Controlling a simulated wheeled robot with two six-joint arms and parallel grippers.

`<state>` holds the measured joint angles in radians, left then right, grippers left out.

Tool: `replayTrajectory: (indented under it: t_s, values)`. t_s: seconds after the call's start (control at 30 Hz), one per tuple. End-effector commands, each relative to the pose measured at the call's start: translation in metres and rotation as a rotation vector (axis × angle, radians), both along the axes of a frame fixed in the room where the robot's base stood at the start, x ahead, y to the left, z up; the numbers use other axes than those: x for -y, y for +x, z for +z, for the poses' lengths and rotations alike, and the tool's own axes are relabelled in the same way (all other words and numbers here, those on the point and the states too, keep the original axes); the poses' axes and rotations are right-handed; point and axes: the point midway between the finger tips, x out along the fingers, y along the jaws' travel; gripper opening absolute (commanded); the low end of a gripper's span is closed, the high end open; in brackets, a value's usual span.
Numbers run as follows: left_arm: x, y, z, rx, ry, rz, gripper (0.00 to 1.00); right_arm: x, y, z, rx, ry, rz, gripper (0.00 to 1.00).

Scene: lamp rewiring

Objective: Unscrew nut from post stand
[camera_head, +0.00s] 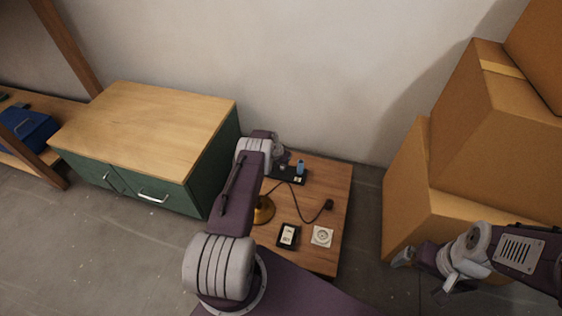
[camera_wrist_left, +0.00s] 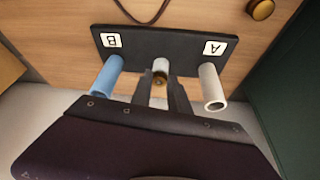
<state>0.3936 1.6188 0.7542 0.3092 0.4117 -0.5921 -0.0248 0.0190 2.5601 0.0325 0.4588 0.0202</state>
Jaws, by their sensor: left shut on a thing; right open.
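The post stand is a black plate (camera_wrist_left: 180,42) with white labels A and B; it also shows in the head view (camera_head: 289,176). A blue post (camera_wrist_left: 107,75) stands at the B end and a white hollow post (camera_wrist_left: 211,87) at the A end. A short middle post (camera_wrist_left: 160,66) carries a small brass nut (camera_wrist_left: 160,80). My left gripper (camera_wrist_left: 160,88) is shut on the nut, one finger on each side. In the head view my left arm partly hides it. My right gripper (camera_head: 423,277) is open and empty, right of the table.
On the wooden table (camera_head: 340,190) lie a brass lamp base (camera_head: 264,211), a cord with a dark plug (camera_head: 328,204), a white socket (camera_head: 321,236) and a black labelled box (camera_head: 288,235). A green cabinet (camera_head: 190,195) stands left, cardboard boxes (camera_head: 485,130) right.

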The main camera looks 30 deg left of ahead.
Motion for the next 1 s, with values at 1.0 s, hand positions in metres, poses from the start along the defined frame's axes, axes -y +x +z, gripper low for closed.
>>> replayTrajectory:
  t_s: [1.0]
  values:
    - [0.013, 0.004, -0.001, -0.004, -0.002, 0.696, 0.24, 0.0, 0.0, -0.035, 0.0, 0.0, 0.0, 1.0]
